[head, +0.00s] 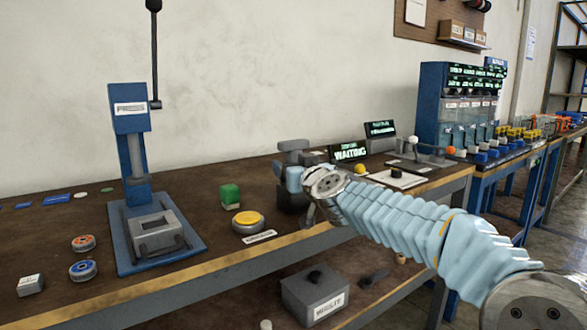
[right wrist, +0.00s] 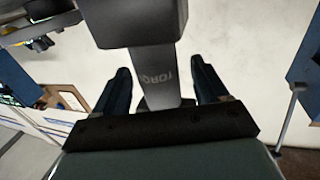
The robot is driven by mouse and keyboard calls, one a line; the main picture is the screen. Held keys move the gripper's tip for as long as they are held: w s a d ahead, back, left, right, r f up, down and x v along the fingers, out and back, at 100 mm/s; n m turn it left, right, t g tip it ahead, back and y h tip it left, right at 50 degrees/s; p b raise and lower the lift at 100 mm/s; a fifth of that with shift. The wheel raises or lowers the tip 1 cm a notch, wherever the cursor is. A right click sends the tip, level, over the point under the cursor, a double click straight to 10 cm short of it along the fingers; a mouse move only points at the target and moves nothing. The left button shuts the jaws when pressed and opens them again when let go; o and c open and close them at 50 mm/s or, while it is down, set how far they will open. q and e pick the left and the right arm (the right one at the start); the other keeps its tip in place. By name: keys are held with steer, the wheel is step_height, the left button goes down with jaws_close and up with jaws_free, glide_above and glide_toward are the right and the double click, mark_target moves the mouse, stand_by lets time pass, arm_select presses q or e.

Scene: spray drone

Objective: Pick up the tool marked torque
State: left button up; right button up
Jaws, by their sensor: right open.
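The tool marked torque (right wrist: 158,72) is grey, with a wide head above a narrower handle that bears the lettering, partly legible as "TORQ". In the right wrist view its handle stands between the two dark fingers of my right gripper (right wrist: 163,88), with a gap on each side. The fingers are open and not closed on it. In the head view the tool's grey head (head: 293,146) shows above a dark block (head: 291,198). My right gripper (head: 303,184) is beside it, and the wrist hides part of the handle. My left gripper is out of view.
A blue press (head: 130,110) stands on the bench (head: 75,225) at left. A green block (head: 230,195) and a yellow button (head: 247,219) lie left of the tool. A "WAITING" display (head: 349,151) is behind my arm. A grey box (head: 314,297) sits on the lower shelf.

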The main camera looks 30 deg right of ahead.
steer(key=w, duration=0.2)
steer(key=shift+w+d, duration=0.3)
steer(key=shift+w, duration=0.1)
steer(key=c, duration=1.2)
steer(key=shift+r, duration=0.1)
